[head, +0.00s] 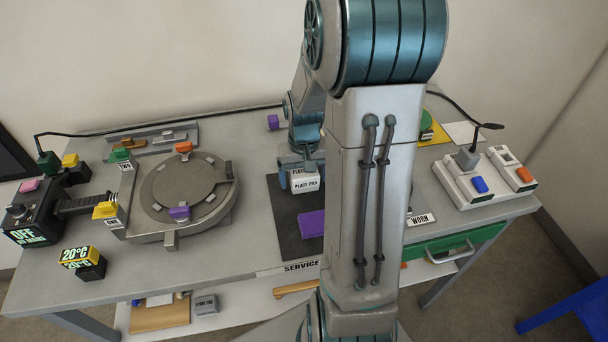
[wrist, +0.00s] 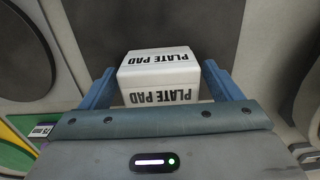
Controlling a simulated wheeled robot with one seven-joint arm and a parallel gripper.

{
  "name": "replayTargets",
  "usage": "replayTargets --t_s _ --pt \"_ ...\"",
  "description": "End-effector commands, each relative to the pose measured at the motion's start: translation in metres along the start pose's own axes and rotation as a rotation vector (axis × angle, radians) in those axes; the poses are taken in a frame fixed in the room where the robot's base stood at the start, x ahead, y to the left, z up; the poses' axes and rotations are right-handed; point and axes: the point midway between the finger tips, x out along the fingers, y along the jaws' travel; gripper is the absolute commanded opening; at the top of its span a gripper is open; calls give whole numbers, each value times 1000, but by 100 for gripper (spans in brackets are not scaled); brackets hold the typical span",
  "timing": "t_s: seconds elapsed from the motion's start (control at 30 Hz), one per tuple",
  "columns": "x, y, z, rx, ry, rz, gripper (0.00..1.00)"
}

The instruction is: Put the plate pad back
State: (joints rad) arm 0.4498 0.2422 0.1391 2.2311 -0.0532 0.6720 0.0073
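The plate pad (head: 306,184) is a white block with black "PLATE PAD" lettering. In the head view it is at the back part of a dark mat (head: 286,212), partly covered by my gripper. In the head view my gripper (head: 296,175) shows only in part.
A round grey plate machine (head: 175,190) stands left of the mat. A purple block (head: 312,223) lies on the mat's front part. A "WORN" label (head: 420,219), a green drawer (head: 455,243) and a switch box (head: 480,180) are at right. My arm hides the table's middle.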

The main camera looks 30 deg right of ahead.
Motion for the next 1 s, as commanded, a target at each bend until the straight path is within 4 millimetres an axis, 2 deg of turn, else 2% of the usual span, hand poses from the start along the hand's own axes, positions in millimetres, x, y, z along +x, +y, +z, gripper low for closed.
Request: replayTargets --t_s 0.27,0.37,0.7,0.8,1.0 --pt "-7 0 0 0 2 0 85" --pt "-21 0 -1 0 5 1 85" --pt "-93 0 -1 -1 5 0 85" --pt "-108 0 -1 -1 4 1 85" --pt "-125 -3 3 -8 7 2 85"
